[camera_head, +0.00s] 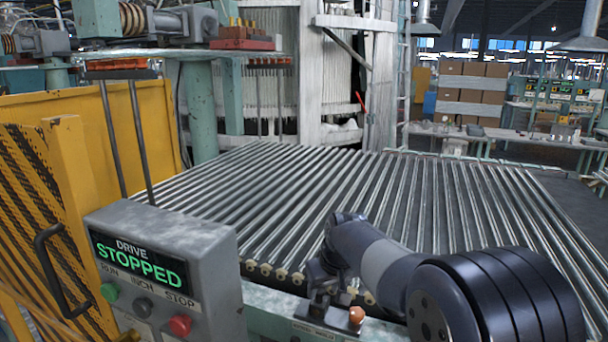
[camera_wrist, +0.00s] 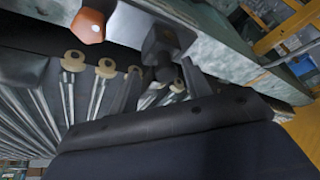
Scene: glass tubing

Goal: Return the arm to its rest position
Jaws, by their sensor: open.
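My arm reaches in from the lower right of the head view, bent at its far end. My gripper (camera_head: 322,290) points down at the front edge of the roller bed, close to a small dark bracket. In the wrist view its two dark fingers (camera_wrist: 158,88) stand apart. A dark lever knob (camera_wrist: 163,72) shows at the gap between them; I cannot tell whether they touch it. An orange knob (camera_head: 356,315) sits beside the bracket and shows in the wrist view (camera_wrist: 88,25) too.
A grey control box (camera_head: 165,270) reading "DRIVE STOPPED" stands at the left front. A yellow guard (camera_head: 70,180) is behind it. A pale green rail (camera_head: 270,305) runs along the front. Open air lies above the bed.

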